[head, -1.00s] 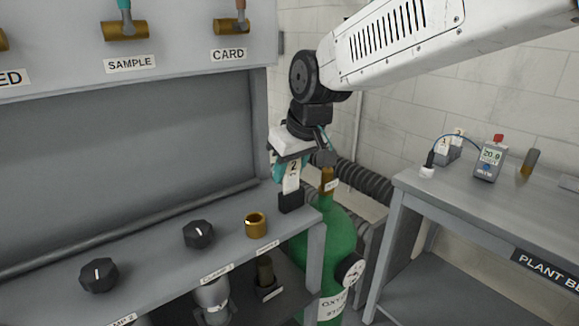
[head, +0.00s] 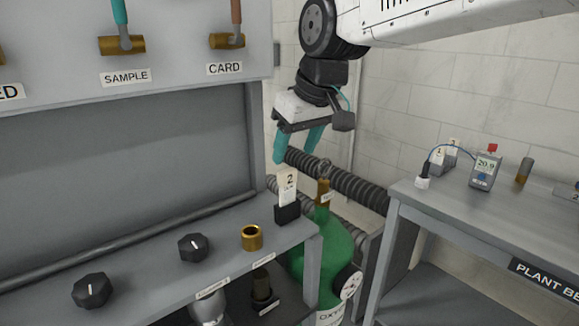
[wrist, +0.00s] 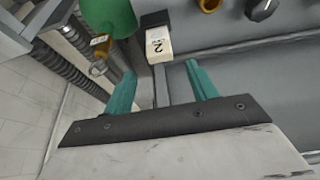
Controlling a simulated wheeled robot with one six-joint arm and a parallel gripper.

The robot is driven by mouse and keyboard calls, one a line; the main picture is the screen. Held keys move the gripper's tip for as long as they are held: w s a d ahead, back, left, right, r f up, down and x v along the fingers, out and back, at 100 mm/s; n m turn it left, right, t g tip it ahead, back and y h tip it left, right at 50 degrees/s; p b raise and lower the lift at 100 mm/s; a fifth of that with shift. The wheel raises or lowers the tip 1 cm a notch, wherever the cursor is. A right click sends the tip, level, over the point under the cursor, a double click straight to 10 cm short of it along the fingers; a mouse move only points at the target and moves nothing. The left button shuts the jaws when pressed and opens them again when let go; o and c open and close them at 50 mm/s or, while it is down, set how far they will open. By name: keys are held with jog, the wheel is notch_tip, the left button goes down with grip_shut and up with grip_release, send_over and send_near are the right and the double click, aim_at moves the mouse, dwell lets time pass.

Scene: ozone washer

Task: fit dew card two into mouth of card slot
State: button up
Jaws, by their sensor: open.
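Dew card two (head: 288,187) is a white card marked 2. It stands upright with its lower end in the black card slot (head: 287,214) at the right end of the grey shelf. My gripper (head: 297,147) has teal fingers and is open and empty above the card, apart from it. In the wrist view the card (wrist: 158,43) and the black slot (wrist: 155,19) show beyond and between the open fingertips (wrist: 160,75). How deep the card sits is hidden inside the slot.
A green oxygen cylinder (head: 338,245) with a brass valve (head: 323,191) stands right of the slot. A brass fitting (head: 252,238) and black knobs (head: 193,247) sit left along the shelf.

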jog(key=s+d+f+m+g+h, duration=0.1)
jog(key=s+d+f+m+h, duration=0.2)
jog(key=s+d, duration=1.1)
jog(key=s+d+f+m+g, duration=0.1)
jog(key=s+d+f+m, duration=0.2)
jog(key=s+d+f, duration=0.4)
jog(key=s+f, duration=0.1)
jog(key=s, duration=0.2)
jog(key=shift+s+m+g, duration=0.25)
jog(key=shift+m+g, duration=0.05)
jog(key=shift+m, duration=0.1)
